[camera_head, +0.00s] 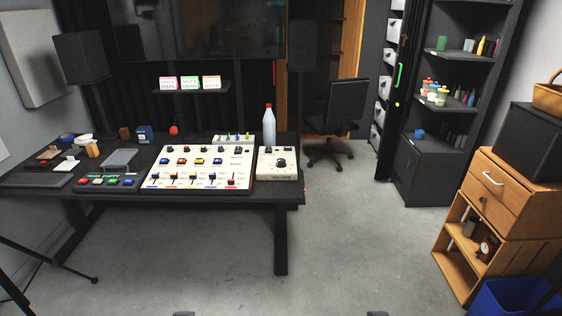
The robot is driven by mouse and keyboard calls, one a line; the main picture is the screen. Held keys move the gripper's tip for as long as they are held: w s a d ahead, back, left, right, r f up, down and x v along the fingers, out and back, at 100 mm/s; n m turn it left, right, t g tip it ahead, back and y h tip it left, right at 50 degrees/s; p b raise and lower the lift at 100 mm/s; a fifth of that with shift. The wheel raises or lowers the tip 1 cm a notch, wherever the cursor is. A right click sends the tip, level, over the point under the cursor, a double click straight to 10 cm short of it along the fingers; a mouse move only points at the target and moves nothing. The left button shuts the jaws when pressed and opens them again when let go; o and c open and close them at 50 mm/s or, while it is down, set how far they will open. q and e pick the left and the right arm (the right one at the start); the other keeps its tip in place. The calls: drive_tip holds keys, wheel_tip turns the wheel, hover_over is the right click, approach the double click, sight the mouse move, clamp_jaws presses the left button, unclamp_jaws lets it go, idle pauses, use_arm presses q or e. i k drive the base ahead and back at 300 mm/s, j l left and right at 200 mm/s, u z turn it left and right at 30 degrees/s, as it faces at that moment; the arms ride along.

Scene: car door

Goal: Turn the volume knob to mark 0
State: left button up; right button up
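The volume knob (281,162) is a round black knob on a cream control box labelled VOLUME (268,176), at the right end of the black desk. Its pointer and the marks around it are too small to read, so I cannot tell which mark it points to. No gripper shows clearly and none is near the knob. Two small dark parts show at the bottom edge, left and right of the middle; too little is visible to tell what they are.
A large cream mixing panel (200,166) with coloured buttons and sliders stands left of the volume box. A clear bottle with a red cap (269,127) stands behind it. A black chair (343,108) is beyond the desk (291,198). The floor in front is open.

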sight(281, 163)
drive_tip(key=i, duration=1.4)
